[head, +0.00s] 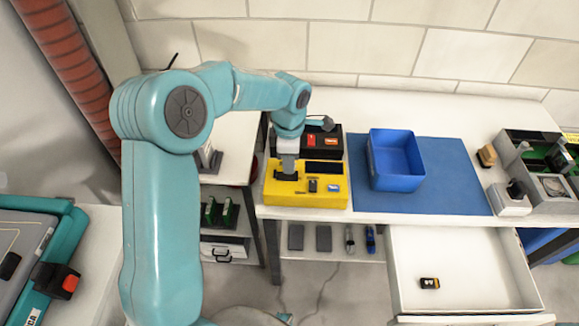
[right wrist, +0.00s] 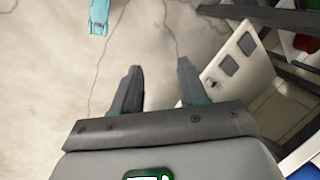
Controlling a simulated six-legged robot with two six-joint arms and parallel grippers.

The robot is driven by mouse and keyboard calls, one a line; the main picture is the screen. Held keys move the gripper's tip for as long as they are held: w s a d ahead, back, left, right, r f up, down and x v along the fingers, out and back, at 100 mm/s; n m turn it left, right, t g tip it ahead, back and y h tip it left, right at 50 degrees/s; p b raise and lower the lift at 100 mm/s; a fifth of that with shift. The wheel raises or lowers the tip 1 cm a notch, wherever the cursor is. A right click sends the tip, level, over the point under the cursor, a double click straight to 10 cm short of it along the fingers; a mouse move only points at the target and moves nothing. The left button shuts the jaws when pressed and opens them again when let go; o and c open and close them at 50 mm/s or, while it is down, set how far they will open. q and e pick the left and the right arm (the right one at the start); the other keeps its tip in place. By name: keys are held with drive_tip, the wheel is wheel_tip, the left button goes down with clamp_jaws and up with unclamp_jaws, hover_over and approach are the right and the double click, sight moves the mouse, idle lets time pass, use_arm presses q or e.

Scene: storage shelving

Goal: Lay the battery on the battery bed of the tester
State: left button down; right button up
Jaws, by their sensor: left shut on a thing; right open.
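A yellow box-shaped device (head: 305,199), seemingly the tester, stands on the white bench in the head view. It has a dark window and small black, orange and blue parts on top. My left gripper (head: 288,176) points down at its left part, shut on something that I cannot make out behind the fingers. A small black battery-like block with an orange-yellow end (head: 429,283) lies in the open drawer, well apart from that gripper. My right gripper (right wrist: 158,84) is open and empty in the right wrist view, above bare floor. The battery bed is not clearly visible.
A blue bin (head: 396,165) stands on a blue mat (head: 450,188) right of the yellow device. A black box (head: 330,140) stands behind it. The white drawer (head: 460,262) sticks out below the bench. A grey organiser (head: 548,185) is at the right.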

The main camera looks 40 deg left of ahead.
use_arm(q)
wheel_tip(320, 180, down, 3)
drive_tip(key=shift+s+a+f, duration=0.1)
drive_tip(key=shift+f, duration=0.15)
drive_tip(key=c, duration=0.9)
unclamp_jaws()
drive_tip(key=shift+r, duration=0.45)
wheel_tip(320, 180, up, 12)
drive_tip(key=shift+f+p, duration=0.2)
drive_tip(key=shift+p, duration=0.1)
drive_tip(key=shift+f, duration=0.1)
